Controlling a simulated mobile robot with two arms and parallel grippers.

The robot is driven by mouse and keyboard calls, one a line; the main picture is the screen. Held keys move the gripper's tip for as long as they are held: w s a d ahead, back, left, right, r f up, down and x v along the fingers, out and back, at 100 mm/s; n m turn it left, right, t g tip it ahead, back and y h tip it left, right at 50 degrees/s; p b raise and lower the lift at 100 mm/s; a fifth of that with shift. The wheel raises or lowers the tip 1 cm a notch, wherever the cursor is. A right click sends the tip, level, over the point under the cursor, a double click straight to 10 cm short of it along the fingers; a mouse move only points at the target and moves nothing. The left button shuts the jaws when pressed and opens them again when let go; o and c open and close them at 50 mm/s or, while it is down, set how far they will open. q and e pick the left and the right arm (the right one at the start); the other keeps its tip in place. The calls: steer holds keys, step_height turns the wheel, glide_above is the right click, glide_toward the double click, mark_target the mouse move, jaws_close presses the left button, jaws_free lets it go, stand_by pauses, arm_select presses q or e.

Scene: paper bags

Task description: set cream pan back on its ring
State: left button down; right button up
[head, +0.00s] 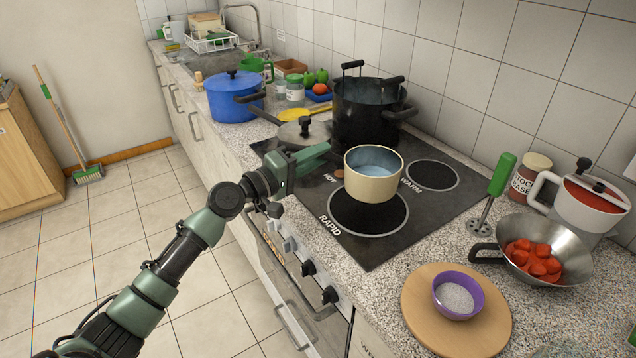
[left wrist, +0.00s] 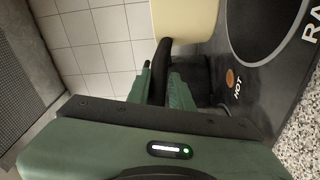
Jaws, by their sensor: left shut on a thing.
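The cream pan (head: 374,185) is upright, with a pale blue inside. In the head view it overlaps the far part of the ring marked RAPID (head: 368,224); it seems to hang above the hob, but the gap is hard to judge. My left gripper (head: 318,154) is at the pan's left, shut on its dark handle, which it mostly hides in the head view. In the left wrist view the handle (left wrist: 158,72) runs between the fingers to the cream pan wall (left wrist: 184,18). The ring marked WARM (head: 432,174) is bare. My right gripper is not in view.
A tall black pot (head: 366,112) stands at the hob's back, with a grey lid (head: 304,132) beside it. A blue pot (head: 235,98) is farther left. A steel pan of red pieces (head: 566,240) and a round board (head: 425,318) with a purple bowl (head: 458,292) are at right.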

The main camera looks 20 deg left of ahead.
arm_select(q)
steer(key=shift+f, duration=0.75)
step_height(320, 180, down, 4)
steer(key=shift+f+b, duration=0.15)
steer(key=shift+b, duration=0.6)
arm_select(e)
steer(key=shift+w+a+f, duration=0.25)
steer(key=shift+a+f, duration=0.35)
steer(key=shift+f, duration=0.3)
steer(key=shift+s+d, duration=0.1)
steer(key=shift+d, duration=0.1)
arm_select(q)
steer(key=shift+f, duration=0.1)
steer(key=c, duration=1.3)
jaws_free()
steer(key=shift+f, duration=0.1)
steer(key=shift+o, duration=0.2)
steer(key=shift+s, duration=0.1)
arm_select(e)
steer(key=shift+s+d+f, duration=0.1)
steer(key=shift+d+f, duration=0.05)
